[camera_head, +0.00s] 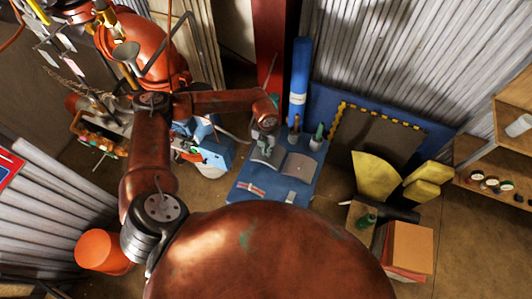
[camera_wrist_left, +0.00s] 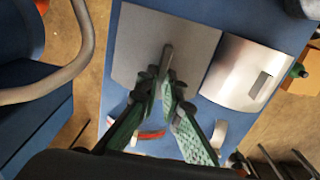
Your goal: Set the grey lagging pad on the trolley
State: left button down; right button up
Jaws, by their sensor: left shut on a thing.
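The grey lagging pad (camera_head: 264,158) is a flat square over the left part of the blue trolley top (camera_head: 270,189). In the left wrist view the pad (camera_wrist_left: 135,45) has a raised grey tab in its middle. My left gripper (camera_head: 266,143) is above the pad, its green fingers (camera_wrist_left: 166,80) shut on that tab. The pad lies flat and low over the blue top; whether it touches cannot be told. A shiny silver sheet (camera_head: 298,165) with its own tab is close beside it on the right; it also shows in the left wrist view (camera_wrist_left: 240,65). My right gripper is not in view.
Green-topped containers (camera_head: 317,138) stand at the trolley's back right. A red-and-white strip (camera_head: 251,189) lies near its front left. A blue machine (camera_head: 208,145) stands left of the trolley. Yellow pieces (camera_head: 375,176) and a striped-edge dark mat (camera_head: 375,135) are to the right.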

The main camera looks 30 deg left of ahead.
pick_arm(q)
notch_tip(320, 180, down, 2)
jog(key=c, duration=2.1)
grip_release()
jog(key=shift+r+b, duration=0.4)
jog(key=shift+r, duration=3.4)
